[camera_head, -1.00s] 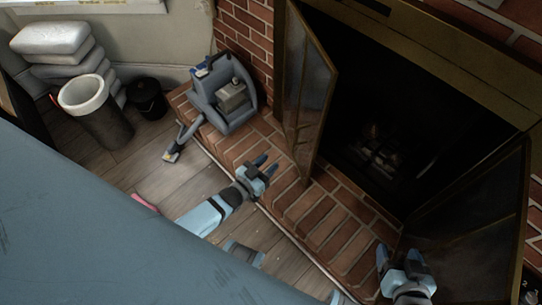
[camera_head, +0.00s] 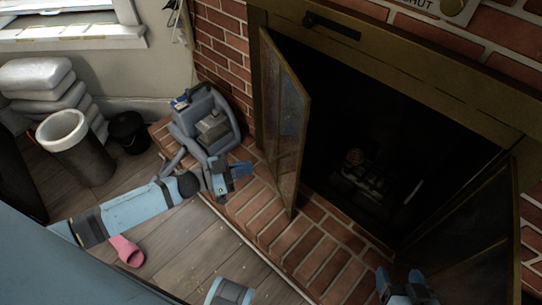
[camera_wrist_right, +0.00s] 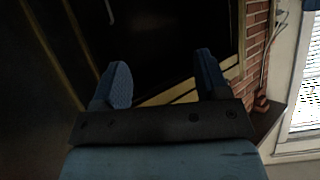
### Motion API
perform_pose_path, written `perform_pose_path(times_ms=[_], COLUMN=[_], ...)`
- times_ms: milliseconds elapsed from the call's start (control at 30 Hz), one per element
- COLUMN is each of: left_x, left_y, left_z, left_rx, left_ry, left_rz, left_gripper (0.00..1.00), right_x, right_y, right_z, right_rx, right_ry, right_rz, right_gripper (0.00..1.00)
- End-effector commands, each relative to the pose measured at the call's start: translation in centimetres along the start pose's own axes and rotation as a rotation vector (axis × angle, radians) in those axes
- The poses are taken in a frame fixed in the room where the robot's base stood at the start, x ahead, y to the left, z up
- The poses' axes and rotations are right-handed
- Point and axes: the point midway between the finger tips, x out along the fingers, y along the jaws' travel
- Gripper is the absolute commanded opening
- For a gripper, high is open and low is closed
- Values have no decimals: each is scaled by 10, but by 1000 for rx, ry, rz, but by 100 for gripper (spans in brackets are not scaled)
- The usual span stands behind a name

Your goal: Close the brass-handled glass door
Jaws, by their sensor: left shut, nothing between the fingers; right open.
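Two brass-framed glass doors stand swung outward from the dark fireplace opening. The left door (camera_head: 282,125) stands out over the brick hearth; the right door (camera_head: 465,245) is at lower right, partly cut off. I cannot make out clearly which has the brass handle; a thin pale bar (camera_head: 416,191) shows near the right door's edge. My left gripper (camera_head: 243,170) is shut and empty, left of the left door and apart from it, in front of the vacuum. My right gripper (camera_head: 400,278) is open and empty beside the right door; its fingers also show in the right wrist view (camera_wrist_right: 162,78).
A grey vacuum-like machine (camera_head: 205,120) sits on the brick hearth (camera_head: 262,212) behind my left gripper. A bin (camera_head: 75,150), a dark pot (camera_head: 128,130) and stacked sacks (camera_head: 40,80) stand at left. A pink slipper (camera_head: 127,251) lies on the wooden floor.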

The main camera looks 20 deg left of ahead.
Motion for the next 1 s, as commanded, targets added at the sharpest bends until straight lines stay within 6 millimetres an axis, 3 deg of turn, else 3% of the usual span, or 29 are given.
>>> perform_pose_path(times_ms=[267, 600, 800, 1000], left_x=[54, 117, 131, 133], left_y=[-1, -1, -1, -1], left_z=[0, 0, 0, 0], left_rx=[1, 1, 1, 0], left_ry=[6, 5, 3, 2], left_rz=[-2, -3, -3, -4], left_gripper=[0, 0, 0, 0], right_x=[3, 2, 3, 3], right_y=[-1, -1, -3, -3], right_z=[7, 3, 1, -1], right_rx=[5, 10, 12, 8], right_ry=[0, 26, 38, 46], right_rz=[-4, -9, -16, -19], right_gripper=[68, 68, 68, 68])
